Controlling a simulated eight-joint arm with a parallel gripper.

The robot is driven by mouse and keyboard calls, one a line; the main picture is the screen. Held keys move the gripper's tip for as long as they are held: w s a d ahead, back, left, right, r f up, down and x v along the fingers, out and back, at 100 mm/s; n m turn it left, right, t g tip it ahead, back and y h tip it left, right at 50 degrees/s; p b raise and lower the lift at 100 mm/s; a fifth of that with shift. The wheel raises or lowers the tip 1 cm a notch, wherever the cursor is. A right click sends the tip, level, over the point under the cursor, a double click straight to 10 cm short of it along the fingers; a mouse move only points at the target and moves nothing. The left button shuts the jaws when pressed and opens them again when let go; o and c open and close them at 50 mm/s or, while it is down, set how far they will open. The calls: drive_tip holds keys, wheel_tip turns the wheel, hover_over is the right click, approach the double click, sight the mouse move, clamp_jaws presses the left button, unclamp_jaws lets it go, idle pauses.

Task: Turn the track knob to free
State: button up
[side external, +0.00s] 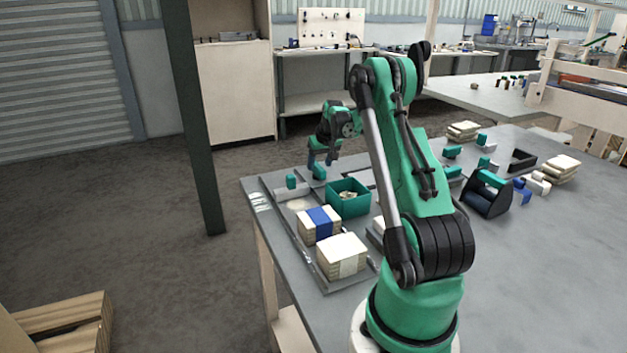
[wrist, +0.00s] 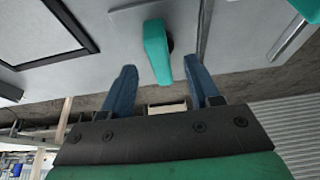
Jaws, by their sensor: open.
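A teal lever-shaped knob (wrist: 156,48) stands on a light grey panel in the wrist view, its long grip pointing down the picture. My gripper (wrist: 160,64) is open, with one blue finger on each side of the knob's near end and visible gaps to both. In the side view my gripper (side external: 324,158) is low at the far left part of the table, right at a small teal knob (side external: 319,172). I cannot read any marking by the knob or tell its setting.
A second teal knob (side external: 291,181) stands to the left. A teal bin (side external: 348,198) and paper stacks, one blue-banded (side external: 319,225), lie nearer. A dark frame (wrist: 52,38) is in the wrist view. The table's right front (side external: 540,290) is clear.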

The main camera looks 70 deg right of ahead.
drive_tip(key=shift+x, duration=0.9)
clamp_jaws()
drive_tip(key=shift+m, duration=0.4)
drive_tip(key=m+g+h, duration=0.1)
drive_tip(key=m, duration=0.2)
drive_tip(key=shift+w+a, duration=0.1)
drive_tip(key=shift+w, duration=0.05)
drive_tip(key=m+g, duration=0.2)
drive_tip(key=m, duration=0.4)
drive_tip(key=m+g, duration=0.1)
drive_tip(key=m, duration=0.2)
drive_tip(key=shift+w+g, duration=0.15)
drive_tip(key=shift+g, duration=0.15)
drive_tip(key=m, duration=0.2)
drive_tip(key=m+g, duration=0.1)
drive_tip(key=m, duration=0.1)
drive_tip(key=shift+g+y, duration=0.3)
drive_tip(key=shift+m, duration=0.3)
